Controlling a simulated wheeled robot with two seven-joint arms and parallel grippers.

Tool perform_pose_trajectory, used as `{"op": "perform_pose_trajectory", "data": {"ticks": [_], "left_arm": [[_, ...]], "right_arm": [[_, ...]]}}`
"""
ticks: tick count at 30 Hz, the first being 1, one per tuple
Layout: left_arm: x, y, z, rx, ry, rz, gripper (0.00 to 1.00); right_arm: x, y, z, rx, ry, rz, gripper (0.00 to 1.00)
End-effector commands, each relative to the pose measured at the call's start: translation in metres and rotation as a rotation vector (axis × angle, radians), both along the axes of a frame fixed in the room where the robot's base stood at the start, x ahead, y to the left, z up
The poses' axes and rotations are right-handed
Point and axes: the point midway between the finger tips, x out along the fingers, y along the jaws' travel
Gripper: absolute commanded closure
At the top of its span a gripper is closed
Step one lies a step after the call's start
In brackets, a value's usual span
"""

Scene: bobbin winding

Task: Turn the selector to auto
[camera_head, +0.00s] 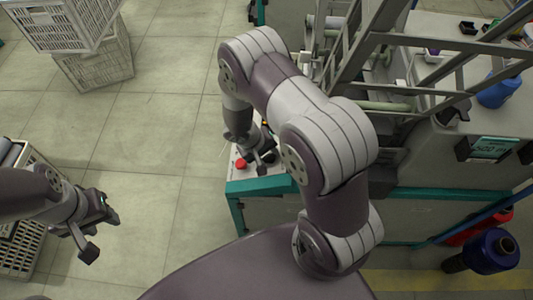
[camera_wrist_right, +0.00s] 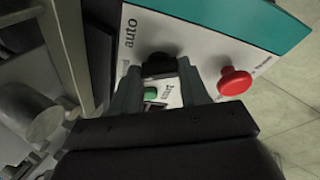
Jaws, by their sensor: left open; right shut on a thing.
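The white control panel (camera_wrist_right: 200,45) has a black selector knob (camera_wrist_right: 160,65), seen in the right wrist view. The printed word "auto" is beside the knob, toward the upper left. A second label at the left is mostly hidden by a finger. My right gripper (camera_wrist_right: 163,85) is shut on the knob, one finger on each side. Which way the knob points cannot be told. In the head view my right gripper (camera_head: 262,162) is at the panel (camera_head: 240,183), and the knob is hidden there. My left gripper (camera_head: 98,234) is open and empty over the floor at the left.
A red button (camera_wrist_right: 235,81) stands up close to my right gripper; it also shows in the head view (camera_head: 241,163). A green start button (camera_wrist_right: 150,95) lies between the fingers. Crates (camera_head: 95,65) stand at the upper left. Metal machine frames (camera_head: 400,40) crowd the right.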

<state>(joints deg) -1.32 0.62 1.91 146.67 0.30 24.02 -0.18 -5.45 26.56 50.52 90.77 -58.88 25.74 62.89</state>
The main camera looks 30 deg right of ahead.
Motion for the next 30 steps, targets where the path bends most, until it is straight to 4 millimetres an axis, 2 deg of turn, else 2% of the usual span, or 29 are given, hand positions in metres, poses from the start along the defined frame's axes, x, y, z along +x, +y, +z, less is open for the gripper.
{"op": "perform_pose_trajectory", "data": {"ticks": [8, 18, 24, 30], "left_arm": [[0.000, 0.000, -0.040, 0.000, 0.000, 0.000, 0.57], [0.000, 0.000, -0.094, 0.000, 0.000, 0.000, 0.57], [0.000, 0.000, -0.119, 0.000, 0.000, 0.000, 0.57], [0.000, 0.000, -0.134, 0.000, 0.000, 0.000, 0.57]], "right_arm": [[0.001, 0.001, -0.008, -0.036, -0.065, -0.150, 0.86], [0.002, 0.002, -0.009, -0.105, -0.180, -0.439, 0.86], [0.002, 0.002, -0.008, -0.146, -0.243, -0.605, 0.86], [0.002, 0.003, -0.005, -0.180, -0.299, -0.744, 0.86]]}}
